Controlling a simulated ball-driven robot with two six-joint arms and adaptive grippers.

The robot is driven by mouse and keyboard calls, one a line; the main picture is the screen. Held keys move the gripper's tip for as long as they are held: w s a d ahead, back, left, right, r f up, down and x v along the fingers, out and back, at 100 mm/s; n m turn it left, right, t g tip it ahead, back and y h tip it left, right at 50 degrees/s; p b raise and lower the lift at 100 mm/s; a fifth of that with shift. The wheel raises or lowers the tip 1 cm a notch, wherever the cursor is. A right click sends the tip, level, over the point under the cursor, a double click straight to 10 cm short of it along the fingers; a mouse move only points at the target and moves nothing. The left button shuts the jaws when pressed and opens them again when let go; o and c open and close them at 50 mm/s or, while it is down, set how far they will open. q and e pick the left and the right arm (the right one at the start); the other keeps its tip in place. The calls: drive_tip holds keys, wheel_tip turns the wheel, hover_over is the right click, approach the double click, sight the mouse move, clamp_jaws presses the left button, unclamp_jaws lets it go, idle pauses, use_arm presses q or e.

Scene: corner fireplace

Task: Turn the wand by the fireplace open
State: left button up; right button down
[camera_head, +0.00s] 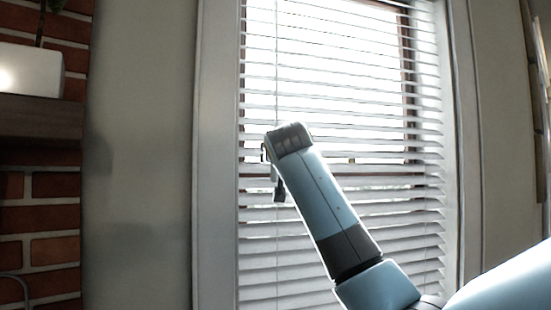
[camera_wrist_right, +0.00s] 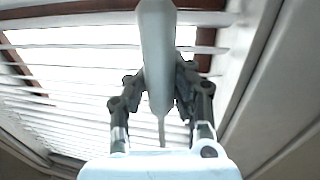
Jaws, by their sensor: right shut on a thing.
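The wand (camera_wrist_right: 157,45) is a pale rod that runs down the middle of the right wrist view and tapers to a narrow lower end. My right gripper (camera_wrist_right: 160,88) has its dark fingers on both sides of the wand and is shut on it. In the head view this gripper (camera_head: 277,182) is at the left part of the window blind (camera_head: 340,215), mostly hidden behind my wrist. A thin vertical line hangs above it there; I cannot tell if it is the wand or a cord. Bright gaps show between the blind's slats. My left gripper is not in view.
A white window frame (camera_head: 213,150) borders the blind on the left. Farther left are a bare wall (camera_head: 137,170), the brick fireplace (camera_head: 55,250) and its dark mantel (camera_head: 40,118) with a white planter (camera_head: 30,70). My right arm crosses in front of the blind.

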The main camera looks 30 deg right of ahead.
drive_tip(key=m+g+h+b, duration=0.2)
drive_tip(key=f+m+g+h+b, duration=0.1)
drive_tip(key=m+g+h+b, duration=0.1)
drive_tip(key=h, duration=0.1)
drive_tip(key=shift+a+g+b, duration=0.1)
drive_tip(key=shift+g+b, duration=0.2)
drive_tip(key=shift+r+m+g+h+b, duration=0.15)
drive_tip(key=shift+m+g+h+b, duration=0.6)
drive_tip(key=shift+m+g, duration=0.4)
drive_tip(key=shift+r+m+g+h+b, duration=0.1)
drive_tip(key=shift+m+g+h+b, duration=0.7)
drive_tip(key=shift+g, duration=0.55)
drive_tip(key=shift+m, duration=0.25)
drive_tip(key=c, duration=1.4)
unclamp_jaws()
drive_tip(key=o, duration=0.3)
drive_tip(key=shift+r, duration=0.2)
drive_tip(key=shift+s, duration=0.1)
drive_tip(key=v, duration=1.2)
